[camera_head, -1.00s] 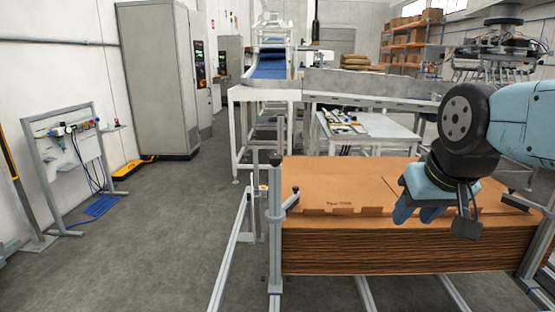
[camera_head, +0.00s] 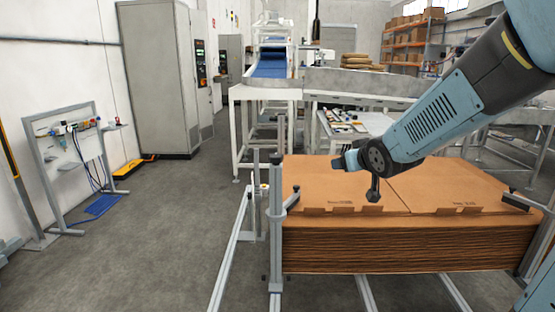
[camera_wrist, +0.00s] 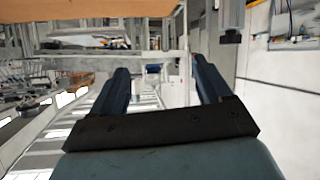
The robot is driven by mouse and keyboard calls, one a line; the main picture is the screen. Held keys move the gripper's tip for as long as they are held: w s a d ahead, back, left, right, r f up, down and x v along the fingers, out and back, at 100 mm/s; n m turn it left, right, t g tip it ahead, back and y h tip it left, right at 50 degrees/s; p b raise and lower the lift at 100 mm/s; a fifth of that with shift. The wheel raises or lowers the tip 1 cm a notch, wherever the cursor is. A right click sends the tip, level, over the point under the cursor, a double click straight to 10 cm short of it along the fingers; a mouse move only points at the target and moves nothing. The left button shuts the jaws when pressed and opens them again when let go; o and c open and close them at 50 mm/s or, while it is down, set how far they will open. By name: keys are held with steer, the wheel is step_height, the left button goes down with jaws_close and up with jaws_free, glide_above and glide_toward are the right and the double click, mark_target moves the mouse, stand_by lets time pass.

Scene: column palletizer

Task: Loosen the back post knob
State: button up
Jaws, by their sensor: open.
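The back post (camera_head: 280,135) is a thin grey upright at the back left corner of the cardboard stack in the head view; I cannot make out its knob there.
The cardboard stack (camera_head: 400,240) fills the front right. A front post (camera_head: 275,230) with a dark-tipped clamp arm (camera_head: 294,197) stands at its left corner. A white table (camera_head: 375,130) and the conveyor (camera_head: 270,66) lie behind. The floor at left is open.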

steer(key=w+a+f+n+t+y, duration=0.1)
steer(key=w+a+f+n+y, duration=0.15)
steer(key=w+a, duration=0.3)
steer(key=n+t+y, duration=0.1)
steer(key=n+y, duration=0.1)
steer(key=y, duration=0.4)
glide_toward(281, 160)
steer(key=shift+y, duration=0.25)
steer(key=x, duration=1.2)
steer(key=shift+f, duration=0.1)
steer(key=shift+c, duration=0.3)
